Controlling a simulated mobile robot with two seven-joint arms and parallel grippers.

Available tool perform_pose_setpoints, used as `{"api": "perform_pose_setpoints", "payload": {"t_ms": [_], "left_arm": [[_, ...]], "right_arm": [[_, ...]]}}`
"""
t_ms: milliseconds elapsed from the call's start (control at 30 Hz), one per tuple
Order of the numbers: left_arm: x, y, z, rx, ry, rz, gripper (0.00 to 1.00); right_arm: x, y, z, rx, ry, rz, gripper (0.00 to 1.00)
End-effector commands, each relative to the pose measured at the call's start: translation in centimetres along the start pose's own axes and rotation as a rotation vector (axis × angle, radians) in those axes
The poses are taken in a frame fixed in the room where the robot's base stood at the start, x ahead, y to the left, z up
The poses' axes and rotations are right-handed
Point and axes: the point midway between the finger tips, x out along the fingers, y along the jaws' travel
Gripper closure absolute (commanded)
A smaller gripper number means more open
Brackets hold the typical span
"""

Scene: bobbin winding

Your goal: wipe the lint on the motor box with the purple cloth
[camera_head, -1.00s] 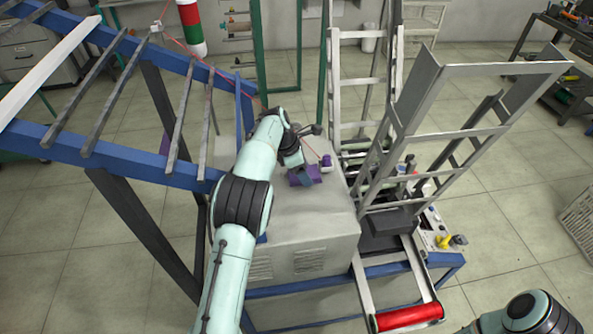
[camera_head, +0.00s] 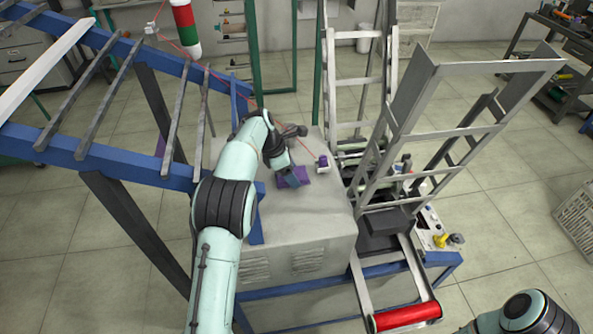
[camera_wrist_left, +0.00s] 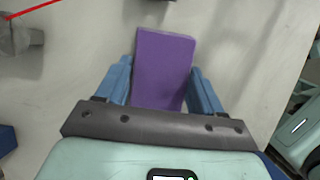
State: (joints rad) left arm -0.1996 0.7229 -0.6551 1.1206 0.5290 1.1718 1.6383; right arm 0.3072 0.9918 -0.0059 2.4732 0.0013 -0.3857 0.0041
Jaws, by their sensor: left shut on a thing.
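The purple cloth (camera_head: 284,180) is at the fingers of my left gripper (camera_head: 291,176), on or just over the top of the grey motor box (camera_head: 300,224). In the left wrist view the cloth (camera_wrist_left: 163,62) is a flat purple block between the two blue fingers of the left gripper (camera_wrist_left: 163,88), which is shut on it. I cannot make out any lint on the box top. Of my right arm only a rounded joint shows at the bottom right; its gripper is out of view.
A small purple-and-white bobbin (camera_head: 323,163) is at the box's right edge. A grey metal frame (camera_head: 440,140) and a red roller (camera_head: 407,317) stand to the right. A blue rack (camera_head: 110,164) lies left. The front of the box top is clear.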

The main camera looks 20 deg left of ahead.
Motion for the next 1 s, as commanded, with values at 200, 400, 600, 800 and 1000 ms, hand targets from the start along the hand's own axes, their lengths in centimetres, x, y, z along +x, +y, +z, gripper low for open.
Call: {"api": "perform_pose_setpoints", "payload": {"t_ms": [200,400,600,800,1000], "left_arm": [[-0.6,0.1,-1.6,-0.004,0.001,0.002,0.66],[-1.1,0.1,-3.4,-0.003,0.002,0.002,0.66],[-1.3,0.0,-4.1,-0.002,0.005,-0.001,0.66],[-1.9,0.1,-5.3,-0.005,0.005,0.000,0.66],[-2.6,0.1,-6.9,-0.005,0.005,0.000,0.66]], "right_arm": [[0.1,0.1,0.1,0.000,-0.001,0.000,0.26],[0.1,0.1,0.1,0.001,-0.002,0.001,0.26],[0.1,0.1,0.1,0.001,-0.002,0.001,0.26],[0.1,0.0,0.1,0.000,-0.001,0.000,0.26],[-0.1,-0.1,-0.1,-0.001,0.002,-0.001,0.26]]}}
